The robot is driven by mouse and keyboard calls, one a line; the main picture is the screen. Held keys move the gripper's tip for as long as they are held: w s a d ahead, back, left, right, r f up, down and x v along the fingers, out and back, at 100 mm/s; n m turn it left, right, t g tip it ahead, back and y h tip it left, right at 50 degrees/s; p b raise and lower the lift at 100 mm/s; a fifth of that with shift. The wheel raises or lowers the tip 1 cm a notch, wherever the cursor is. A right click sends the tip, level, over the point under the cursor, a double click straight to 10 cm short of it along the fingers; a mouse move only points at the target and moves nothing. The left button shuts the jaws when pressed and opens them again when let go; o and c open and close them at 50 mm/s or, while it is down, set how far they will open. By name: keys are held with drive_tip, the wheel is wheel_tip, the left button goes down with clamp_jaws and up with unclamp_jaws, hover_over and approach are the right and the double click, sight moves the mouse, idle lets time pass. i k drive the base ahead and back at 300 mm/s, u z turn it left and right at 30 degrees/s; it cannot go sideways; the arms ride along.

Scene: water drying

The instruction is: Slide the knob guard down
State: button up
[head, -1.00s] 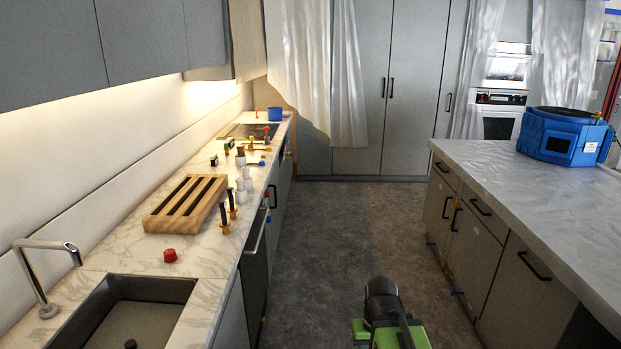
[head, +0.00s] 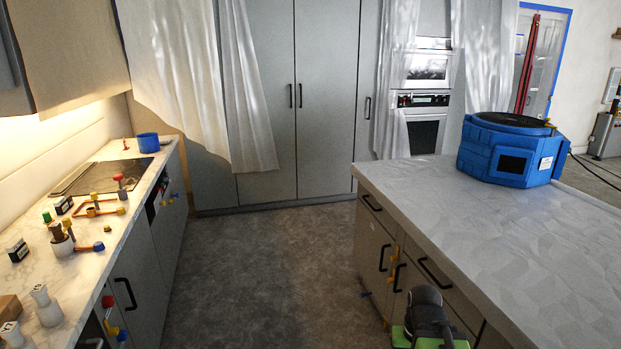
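I cannot single out the knob guard for certain. Small coloured parts in red, yellow and white (head: 165,188) sit on the left counter's front, near the cooktop (head: 100,176). More red, yellow and blue parts (head: 112,318) are on the cabinet front nearer to me. All are too small to tell which is a guard or how it is set. A green and dark part of my arm shows at the bottom, right of centre, near the island. My gripper's fingers cannot be seen, and nothing of mine touches the coloured parts.
The left counter (head: 135,210) holds several small pieces, white bottles (head: 45,303) and a blue cup (head: 148,143). The island (head: 440,215) on the right bears a blue machine (head: 510,150). Floor (head: 255,265) between them is clear, up to tall grey cabinets (head: 325,100) and white curtains (head: 250,90).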

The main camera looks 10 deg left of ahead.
sight(159, 201)
drive_tip(key=u, duration=0.4)
drive_tip(key=i, duration=1.9)
drive_tip(key=u, duration=0.9)
drive_tip(key=i, duration=0.6)
drive_tip(key=u, duration=0.35)
drive_tip(key=k, duration=0.85)
drive_tip(key=u, duration=0.2)
drive_tip(key=i, duration=0.7)
drive_tip(key=z, duration=0.25)
drive_tip(key=k, duration=0.7)
drive_tip(key=u, duration=0.2)
drive_tip(key=i, duration=0.9)
drive_tip(key=z, duration=0.05)
